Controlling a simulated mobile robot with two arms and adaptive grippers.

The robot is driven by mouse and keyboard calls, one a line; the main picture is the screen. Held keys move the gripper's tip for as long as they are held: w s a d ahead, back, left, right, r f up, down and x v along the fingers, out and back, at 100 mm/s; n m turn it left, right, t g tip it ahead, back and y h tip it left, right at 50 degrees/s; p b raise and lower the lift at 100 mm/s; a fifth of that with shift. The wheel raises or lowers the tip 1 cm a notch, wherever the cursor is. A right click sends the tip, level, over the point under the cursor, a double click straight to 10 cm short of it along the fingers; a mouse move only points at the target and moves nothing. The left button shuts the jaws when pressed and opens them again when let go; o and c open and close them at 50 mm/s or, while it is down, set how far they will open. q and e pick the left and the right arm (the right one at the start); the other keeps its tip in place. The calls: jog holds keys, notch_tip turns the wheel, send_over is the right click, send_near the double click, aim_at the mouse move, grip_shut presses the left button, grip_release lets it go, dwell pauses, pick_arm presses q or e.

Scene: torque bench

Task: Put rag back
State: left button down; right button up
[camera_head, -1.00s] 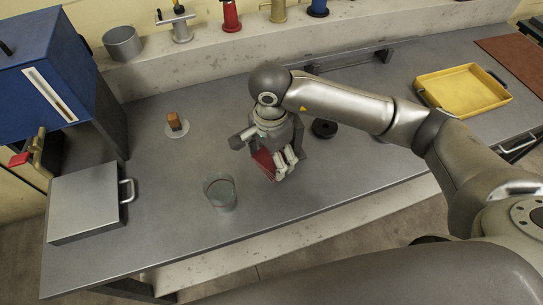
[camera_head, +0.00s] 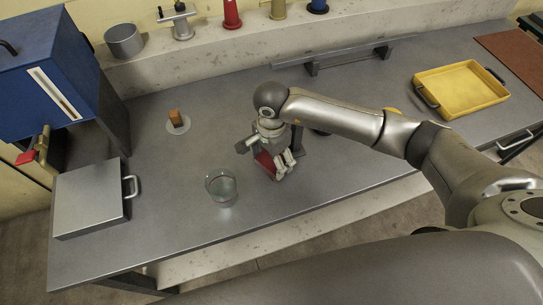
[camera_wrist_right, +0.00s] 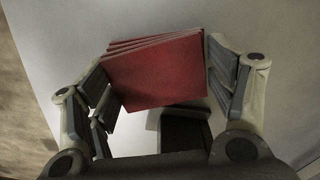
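The red rag (camera_head: 266,164), a folded stack of layers, is at my right gripper (camera_head: 279,170) over the middle of the grey bench. In the right wrist view the rag (camera_wrist_right: 157,72) fills the space between the two fingers (camera_wrist_right: 163,80), whose pads meet its left and right edges. The right gripper looks shut on it. I cannot tell whether the rag's underside touches the bench. My left gripper is not in view.
A clear glass (camera_head: 221,187) stands just left of the right gripper. An orange-brown block on a pale disc (camera_head: 178,125) is farther back. A yellow tray (camera_head: 460,92) is at the right, a grey lidded box (camera_head: 88,198) at the left. The front bench edge is near.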

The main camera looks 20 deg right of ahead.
aim_at(271, 159)
jog(key=o, duration=0.3)
jog(key=shift+r, duration=0.1)
jog(key=shift+r+p, duration=0.25)
jog(key=shift+p, duration=0.1)
notch_tip(271, 159, up, 12)
jog(key=b, duration=0.3)
jog(key=shift+f, duration=0.15)
